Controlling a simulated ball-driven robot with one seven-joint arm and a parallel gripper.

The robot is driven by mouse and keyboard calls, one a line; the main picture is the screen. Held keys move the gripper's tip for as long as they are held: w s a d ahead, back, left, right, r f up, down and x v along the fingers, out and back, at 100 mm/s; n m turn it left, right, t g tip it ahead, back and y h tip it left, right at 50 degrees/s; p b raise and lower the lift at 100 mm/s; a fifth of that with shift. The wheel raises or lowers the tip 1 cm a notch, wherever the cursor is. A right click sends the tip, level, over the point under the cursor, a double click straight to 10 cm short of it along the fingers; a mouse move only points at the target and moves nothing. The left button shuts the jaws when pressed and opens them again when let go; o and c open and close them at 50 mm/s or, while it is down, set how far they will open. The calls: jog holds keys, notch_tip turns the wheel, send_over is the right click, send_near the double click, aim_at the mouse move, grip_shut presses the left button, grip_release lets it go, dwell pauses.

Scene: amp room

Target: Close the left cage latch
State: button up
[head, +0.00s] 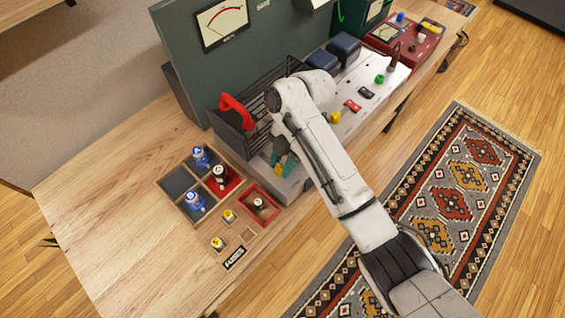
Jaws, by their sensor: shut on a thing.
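The black barred cage (263,88) stands on the amp chassis, with a red handle (238,108) at its left end. My gripper (285,172), with teal fingers, is low at the front left of the cage, in front of the chassis edge. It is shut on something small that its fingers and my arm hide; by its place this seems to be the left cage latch. I cannot make out the latch itself or how far it is turned.
A wooden tray (212,208) with tubes and small parts lies on the bench (115,200) at left. A green meter panel (190,45) rises behind the cage. The white chassis top (350,118) has coloured knobs and switches. A red unit (411,45) stands at the far right.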

dwell(0.3)
jog(key=o, duration=1)
jog(key=p+v, duration=0.2)
jog(key=v, duration=0.8)
jog(key=shift+w+r+p, duration=0.25)
jog(key=shift+r+p, duration=0.05)
jog(key=shift+r, duration=0.05)
